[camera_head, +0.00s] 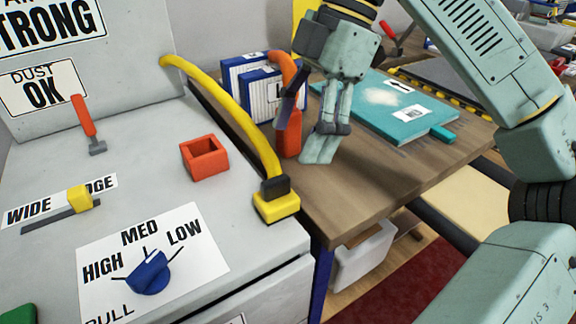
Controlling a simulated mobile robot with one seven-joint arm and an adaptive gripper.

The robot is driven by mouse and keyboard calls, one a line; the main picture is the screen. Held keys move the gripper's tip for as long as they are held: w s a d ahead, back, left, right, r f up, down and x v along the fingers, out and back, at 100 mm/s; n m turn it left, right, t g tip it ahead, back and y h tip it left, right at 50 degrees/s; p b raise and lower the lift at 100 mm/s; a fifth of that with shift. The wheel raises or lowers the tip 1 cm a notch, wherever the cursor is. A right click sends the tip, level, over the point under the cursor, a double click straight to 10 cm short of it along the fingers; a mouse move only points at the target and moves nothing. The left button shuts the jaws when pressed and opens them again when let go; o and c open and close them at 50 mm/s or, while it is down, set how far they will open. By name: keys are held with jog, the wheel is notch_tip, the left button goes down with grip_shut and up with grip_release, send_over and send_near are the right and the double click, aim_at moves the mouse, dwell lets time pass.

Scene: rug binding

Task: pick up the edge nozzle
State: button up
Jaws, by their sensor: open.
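Whether a finger touches the orange-red piece cannot be told. Part of that piece's right side is close to or behind the gripper.
A grey machine (130,125) with a blue dial (148,272), an orange open box (205,158) and a yellow hose (235,110) stands at left. A teal book (385,108) lies right on the wooden table (375,180).

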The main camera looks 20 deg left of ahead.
aim_at(280, 177)
jog(key=x, duration=0.3)
jog(key=b+x, duration=0.1)
jog(key=x, duration=0.1)
jog(key=shift+w+f, duration=0.1)
jog(key=shift+w, duration=0.2)
jog(key=shift+w+x, duration=0.2)
jog(key=shift+x, duration=2.55)
jog(key=shift+a, duration=0.1)
jog(key=shift+c, duration=0.4)
jog(key=c, duration=1.3)
